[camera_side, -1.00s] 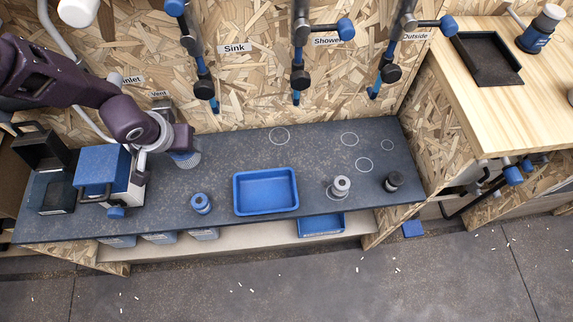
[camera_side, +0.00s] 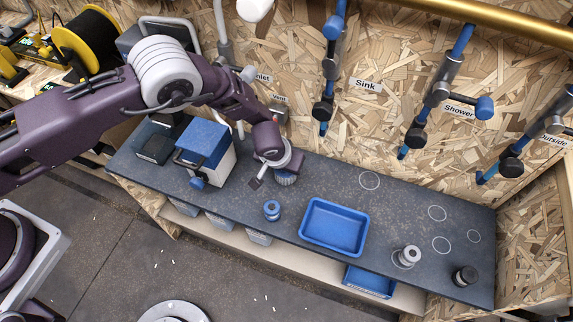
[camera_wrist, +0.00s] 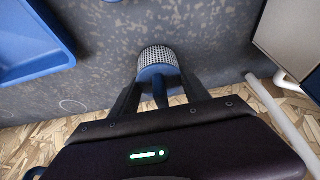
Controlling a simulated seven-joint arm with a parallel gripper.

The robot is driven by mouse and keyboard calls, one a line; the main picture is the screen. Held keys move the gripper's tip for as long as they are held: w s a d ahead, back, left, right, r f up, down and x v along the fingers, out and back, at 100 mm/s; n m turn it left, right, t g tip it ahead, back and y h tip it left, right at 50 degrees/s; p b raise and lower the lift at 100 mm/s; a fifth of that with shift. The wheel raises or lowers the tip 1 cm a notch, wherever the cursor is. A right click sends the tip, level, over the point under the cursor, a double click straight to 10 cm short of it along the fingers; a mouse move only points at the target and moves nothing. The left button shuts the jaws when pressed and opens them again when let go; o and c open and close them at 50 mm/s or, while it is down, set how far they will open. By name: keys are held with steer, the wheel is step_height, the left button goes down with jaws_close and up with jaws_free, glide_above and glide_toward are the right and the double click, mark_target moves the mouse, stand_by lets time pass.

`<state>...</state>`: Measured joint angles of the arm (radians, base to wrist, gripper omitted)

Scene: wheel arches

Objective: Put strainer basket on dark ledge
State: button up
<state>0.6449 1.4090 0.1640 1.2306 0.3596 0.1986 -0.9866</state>
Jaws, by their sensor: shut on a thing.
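The strainer basket (camera_wrist: 158,58), with a pale mesh band and blue parts, is between my gripper's fingers in the wrist view. My gripper (camera_wrist: 159,88) is shut on it. In the side view the basket (camera_side: 286,179) shows partly, below my gripper and right of the blue-topped box. The dark ledge (camera_side: 335,180) is the long speckled grey counter along the chipboard wall. The basket is over its back part, close to the surface; I cannot tell whether it touches.
The blue-topped box (camera_side: 206,148) stands just left of my gripper. A small blue fitting (camera_side: 271,211), a blue tray (camera_side: 334,227), a grey fitting (camera_side: 407,257) and a black knob (camera_side: 466,275) stand on the ledge. Hanging pipes and valves (camera_side: 420,135) are behind. Bare ledge lies right of the basket.

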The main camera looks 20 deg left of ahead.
steer(key=o, duration=1.4)
steer(key=v, duration=1.2)
